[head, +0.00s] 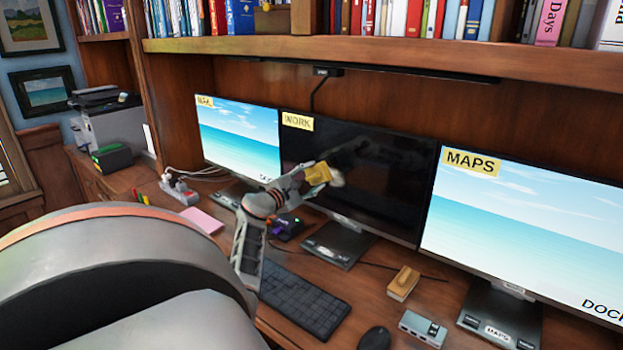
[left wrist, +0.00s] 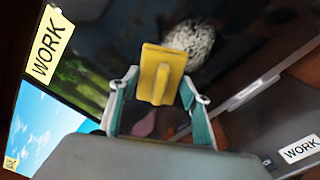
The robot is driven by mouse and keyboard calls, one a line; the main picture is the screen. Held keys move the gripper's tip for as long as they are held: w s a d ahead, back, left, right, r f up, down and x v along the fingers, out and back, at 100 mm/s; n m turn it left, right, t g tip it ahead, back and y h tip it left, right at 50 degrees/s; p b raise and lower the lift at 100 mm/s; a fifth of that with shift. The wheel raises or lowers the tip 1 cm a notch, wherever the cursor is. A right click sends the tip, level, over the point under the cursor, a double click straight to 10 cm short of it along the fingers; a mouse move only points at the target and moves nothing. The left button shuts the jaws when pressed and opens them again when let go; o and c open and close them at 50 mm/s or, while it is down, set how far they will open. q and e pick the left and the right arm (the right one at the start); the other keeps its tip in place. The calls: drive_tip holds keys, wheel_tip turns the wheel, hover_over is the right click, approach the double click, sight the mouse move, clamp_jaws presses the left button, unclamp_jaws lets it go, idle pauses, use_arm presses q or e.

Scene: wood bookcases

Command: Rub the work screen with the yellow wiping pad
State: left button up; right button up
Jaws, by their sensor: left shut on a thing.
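The work screen (head: 375,175) is the dark middle monitor, with a yellow WORK label (head: 298,121) at its top left corner. A pale, speckled patch (left wrist: 190,42) shows on the screen beside the pad. My left gripper (head: 308,178) is shut on the yellow wiping pad (head: 317,174) in front of the screen's lower left part. In the left wrist view the pad (left wrist: 163,66) sits between the two fingers, its handle toward the camera. I cannot tell whether the pad touches the glass. My right gripper is not in view.
Lit monitors stand left (head: 240,135) and right (head: 530,225) of the work screen. A keyboard (head: 300,298), a mouse (head: 375,339), a wooden block eraser (head: 403,283) and a grey hub (head: 422,328) lie on the desk. A bookshelf (head: 400,49) overhangs the monitors.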

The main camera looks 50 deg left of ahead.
sight(323, 178)
use_arm(q)
drive_tip(key=shift+w+d+p, duration=0.2)
drive_tip(key=shift+d+p, duration=0.1)
drive_tip(key=shift+d, duration=0.5)
drive_tip(key=shift+w+d+p, duration=0.15)
drive_tip(key=shift+d+p, duration=0.15)
drive_tip(key=shift+d, duration=0.45)
drive_tip(key=shift+w+d+p, duration=0.35)
drive_tip(key=shift+d+p, duration=0.1)
drive_tip(key=shift+d, duration=0.45)
drive_tip(key=shift+w+d+p, duration=0.3)
drive_tip(key=shift+d+p, duration=0.15)
drive_tip(key=shift+d, duration=0.4)
drive_tip(key=shift+w+d+p, duration=0.25)
drive_tip(key=shift+d+p, duration=0.35)
drive_tip(key=shift+d, duration=0.25)
drive_tip(key=shift+w+d+p, duration=0.2)
drive_tip(key=shift+d+p, duration=0.4)
drive_tip(key=shift+d, duration=0.25)
drive_tip(key=shift+a, duration=0.1)
